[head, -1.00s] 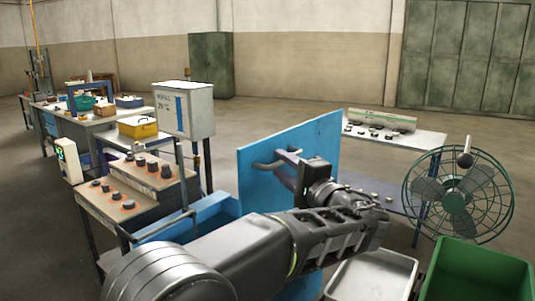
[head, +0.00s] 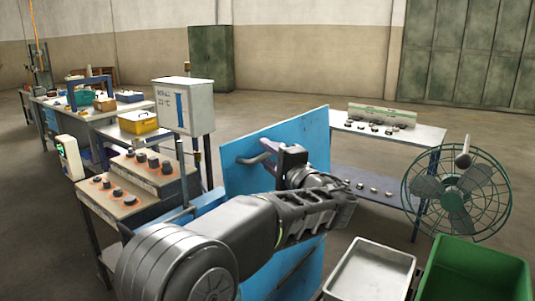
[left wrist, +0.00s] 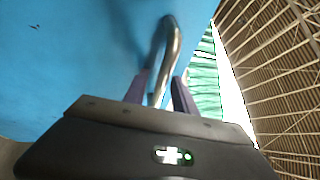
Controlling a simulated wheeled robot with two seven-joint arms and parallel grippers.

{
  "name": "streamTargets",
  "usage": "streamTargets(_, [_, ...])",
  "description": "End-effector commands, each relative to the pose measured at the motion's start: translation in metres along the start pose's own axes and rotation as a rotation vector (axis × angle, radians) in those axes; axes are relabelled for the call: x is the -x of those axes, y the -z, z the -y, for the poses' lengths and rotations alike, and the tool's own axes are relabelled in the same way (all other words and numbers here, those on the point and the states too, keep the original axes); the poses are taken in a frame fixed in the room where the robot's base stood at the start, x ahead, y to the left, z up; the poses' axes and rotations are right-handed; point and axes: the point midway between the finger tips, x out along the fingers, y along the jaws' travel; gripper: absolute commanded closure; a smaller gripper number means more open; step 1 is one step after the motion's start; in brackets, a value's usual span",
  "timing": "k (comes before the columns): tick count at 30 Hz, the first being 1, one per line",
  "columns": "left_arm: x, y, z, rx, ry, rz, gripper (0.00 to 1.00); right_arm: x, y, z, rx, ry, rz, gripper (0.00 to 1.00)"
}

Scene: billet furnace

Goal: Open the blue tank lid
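The blue tank lid (head: 295,135) stands raised, close to upright, as a large flat panel in the middle of the head view. A bent metal handle (head: 245,160) is fixed to its face; the handle also shows in the left wrist view (left wrist: 171,42). My left gripper (head: 268,158) is at this handle, and in the left wrist view its two fingers (left wrist: 159,92) close around the bar. Part of the blue tank (head: 205,200) shows left of the lid. My arm hides much of the tank and the lower lid. My right gripper is not in view.
A control desk (head: 150,185) with dark knobs and a white box (head: 184,105) stand left of the tank. At right are a metal tray (head: 370,270), a green bin (head: 475,270), a green fan (head: 456,195) and a table (head: 425,137). Open floor lies behind.

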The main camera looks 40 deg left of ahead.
Motion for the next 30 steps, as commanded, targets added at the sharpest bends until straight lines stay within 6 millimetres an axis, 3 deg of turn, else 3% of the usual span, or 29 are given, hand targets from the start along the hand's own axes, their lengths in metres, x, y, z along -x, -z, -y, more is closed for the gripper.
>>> streamTargets(11, [-0.0002,-0.0005,0.0004,0.000,0.000,0.001,1.00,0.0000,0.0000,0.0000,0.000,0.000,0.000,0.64])
streamTargets(30, [-0.0002,-0.0008,-0.0002,0.000,-0.001,0.002,1.00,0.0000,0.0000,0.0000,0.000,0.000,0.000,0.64])
